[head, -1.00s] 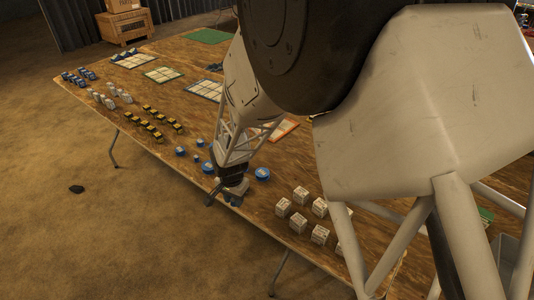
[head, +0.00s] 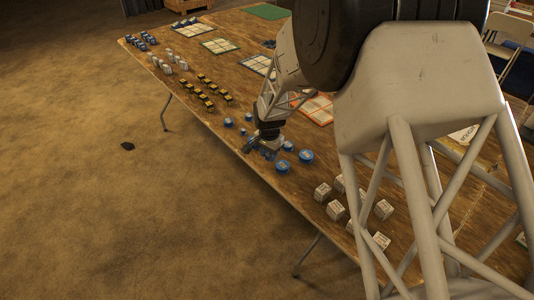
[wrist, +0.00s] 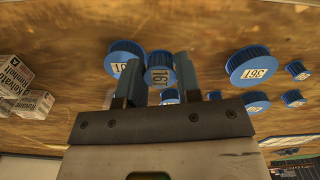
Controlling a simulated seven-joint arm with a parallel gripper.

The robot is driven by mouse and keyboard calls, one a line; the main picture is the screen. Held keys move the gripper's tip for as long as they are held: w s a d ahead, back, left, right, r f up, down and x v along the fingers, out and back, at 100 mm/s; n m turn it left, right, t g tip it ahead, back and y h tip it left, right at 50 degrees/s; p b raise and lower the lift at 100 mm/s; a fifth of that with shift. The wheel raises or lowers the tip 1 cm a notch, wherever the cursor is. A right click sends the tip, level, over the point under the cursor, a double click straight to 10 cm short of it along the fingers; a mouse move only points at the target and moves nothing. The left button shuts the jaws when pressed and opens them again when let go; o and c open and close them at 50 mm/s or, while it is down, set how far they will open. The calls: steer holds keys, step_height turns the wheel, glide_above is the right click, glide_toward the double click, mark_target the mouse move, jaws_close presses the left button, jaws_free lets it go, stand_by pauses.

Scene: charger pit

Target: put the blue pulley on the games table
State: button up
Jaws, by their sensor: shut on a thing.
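The blue pulley marked 16T (wrist: 159,68) is between the two fingers of my gripper (wrist: 156,80) in the wrist view. The fingers are shut on it, one on each side. In the head view my gripper (head: 262,146) is low at the table's near edge, among the blue pulleys; the held one is hard to pick out there. The wooden games table (head: 225,75) runs across the view. I cannot tell whether the held pulley touches its top.
Other blue pulleys lie close by, including a large 36T one (wrist: 249,64) and one left of the fingers (wrist: 124,54). White printed boxes (head: 336,210) stand to the right. Yellow-black pieces (head: 205,90), white pieces (head: 168,58) and grid boards (head: 219,46) lie farther left.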

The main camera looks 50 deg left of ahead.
mark_target(267, 153)
steer(key=shift+w+a+f, duration=0.1)
steer(key=shift+w+a, duration=0.45)
steer(key=shift+a, duration=0.35)
steer(key=shift+w+a+f, duration=0.1)
steer(key=shift+w+a, duration=0.4)
steer(key=shift+a, duration=0.4)
steer(key=shift+f, duration=0.1)
steer(key=shift+f, duration=1.65)
steer(key=shift+f, duration=0.15)
steer(key=o, duration=0.9)
step_height(267, 153, up, 12)
steer(key=shift+r, duration=0.15)
